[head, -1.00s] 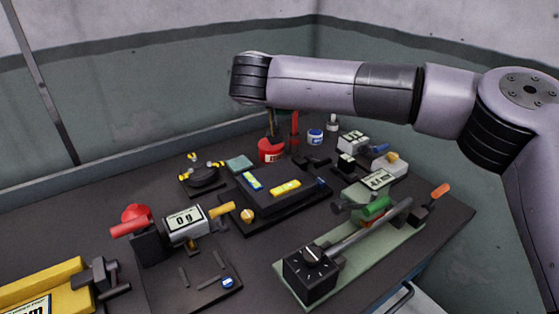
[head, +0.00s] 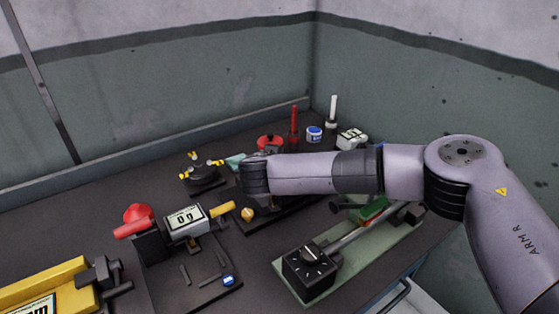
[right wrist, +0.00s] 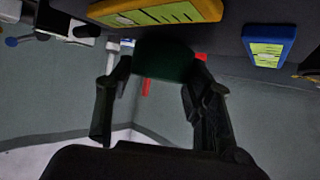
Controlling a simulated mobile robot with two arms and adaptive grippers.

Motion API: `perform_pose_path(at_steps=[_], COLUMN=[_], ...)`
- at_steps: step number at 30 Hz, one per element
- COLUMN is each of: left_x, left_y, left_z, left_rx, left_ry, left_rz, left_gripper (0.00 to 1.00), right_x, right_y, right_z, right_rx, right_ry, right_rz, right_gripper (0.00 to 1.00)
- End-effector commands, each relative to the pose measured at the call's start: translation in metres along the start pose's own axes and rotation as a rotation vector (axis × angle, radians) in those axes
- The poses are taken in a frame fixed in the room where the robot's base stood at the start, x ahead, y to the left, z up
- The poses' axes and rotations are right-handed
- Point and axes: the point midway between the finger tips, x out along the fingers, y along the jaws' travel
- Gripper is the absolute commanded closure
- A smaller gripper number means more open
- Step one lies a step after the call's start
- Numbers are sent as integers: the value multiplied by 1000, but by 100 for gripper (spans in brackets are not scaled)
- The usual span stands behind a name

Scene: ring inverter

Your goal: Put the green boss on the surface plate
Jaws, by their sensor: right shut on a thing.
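The green boss (right wrist: 165,60) shows as a dark green block in the right wrist view. My right gripper (right wrist: 163,70) is shut on it, with a finger at each side. The dark surface plate (head: 298,207) is in the middle of the bench in the head view, largely hidden by my right arm. My right wrist is low over it, and the arm hides the boss there. Whether the boss touches the plate cannot be told. My left gripper is not in view.
In the right wrist view, a yellow-framed block (right wrist: 165,12) and a blue-framed block (right wrist: 268,45) lie near the boss. A red can (head: 270,142) and red post stand behind. A grey display device (head: 186,219) is left, and a green-based fixture (head: 335,277) is right.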

Motion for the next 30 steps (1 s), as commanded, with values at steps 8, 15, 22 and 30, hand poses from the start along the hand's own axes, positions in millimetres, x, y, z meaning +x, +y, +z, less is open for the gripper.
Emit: perform_pose_path(at_steps=[8,15,22,30], left_x=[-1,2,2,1], left_y=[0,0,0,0], left_z=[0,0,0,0], left_rx=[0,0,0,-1], left_ry=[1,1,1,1], left_rz=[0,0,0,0], left_gripper=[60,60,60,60], right_x=[2,4,4,3], right_y=[0,0,0,0], right_z=[3,7,7,6], right_rx=[2,0,0,0], right_ry=[5,1,1,1], right_rz=[-1,0,0,0], right_gripper=[100,46,32,32])
